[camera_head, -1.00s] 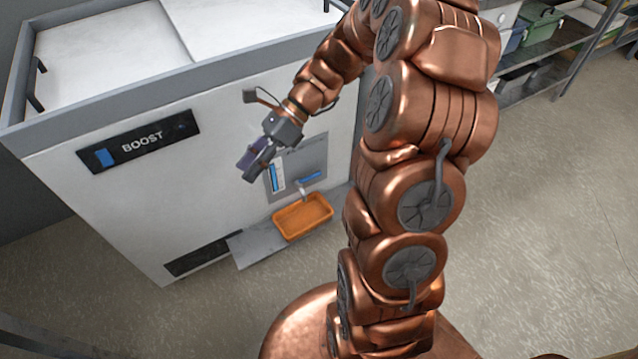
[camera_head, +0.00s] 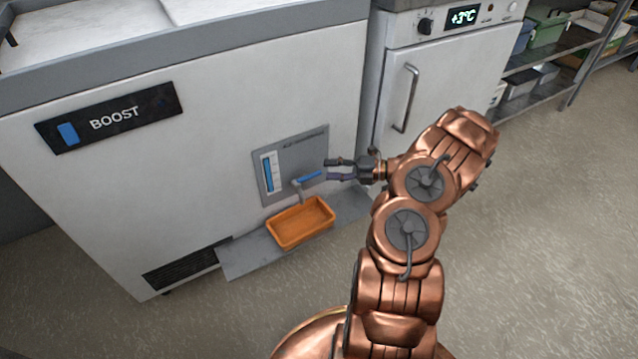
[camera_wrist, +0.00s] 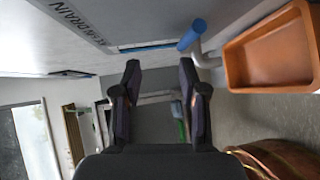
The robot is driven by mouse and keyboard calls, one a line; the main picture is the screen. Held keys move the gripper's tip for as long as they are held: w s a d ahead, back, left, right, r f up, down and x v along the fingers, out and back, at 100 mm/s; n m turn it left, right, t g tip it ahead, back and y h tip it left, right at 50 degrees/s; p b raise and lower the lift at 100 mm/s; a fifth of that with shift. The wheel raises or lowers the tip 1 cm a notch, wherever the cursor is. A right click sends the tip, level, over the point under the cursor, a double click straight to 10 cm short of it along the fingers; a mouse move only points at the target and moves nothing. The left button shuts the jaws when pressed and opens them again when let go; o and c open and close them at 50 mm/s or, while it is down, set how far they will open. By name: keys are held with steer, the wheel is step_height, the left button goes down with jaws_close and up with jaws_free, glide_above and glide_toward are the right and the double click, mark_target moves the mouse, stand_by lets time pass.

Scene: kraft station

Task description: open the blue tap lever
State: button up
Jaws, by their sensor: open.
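The blue tap lever (camera_head: 309,177) sits on a silver tap (camera_head: 301,189) on the grey panel of the white BOOST cabinet. In the head view it points to the right, toward my gripper (camera_head: 335,169). My gripper is open and empty, with its fingertips just right of the lever's end; I cannot tell if they touch it. In the wrist view the blue lever (camera_wrist: 191,34) is at the upper right, beyond and outside the open fingers (camera_wrist: 163,82). Nothing is between the fingers.
An orange tray (camera_head: 303,222) stands under the tap on a grey ledge (camera_head: 245,258). A blue level gauge (camera_head: 268,173) is left of the tap. A white fridge (camera_head: 420,85) with a handle (camera_head: 406,98) stands to the right, near my arm. Shelves with bins are at the far right.

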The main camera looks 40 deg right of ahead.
mark_target(320, 174)
steer(key=d+f+m+t, duration=0.1)
steer(key=d+f+m, duration=0.1)
steer(key=d+f, duration=0.15)
steer(key=shift+h, duration=0.4)
steer(key=shift+s+a+f+b+x, duration=0.15)
steer(key=shift+b+x, duration=0.7)
steer(key=shift+x, duration=0.95)
steer(key=shift+s+a+f+b+x, duration=0.15)
steer(key=shift+b+x, duration=0.7)
steer(key=shift+x, duration=1)
steer(key=shift+r, duration=0.1)
jaws_close()
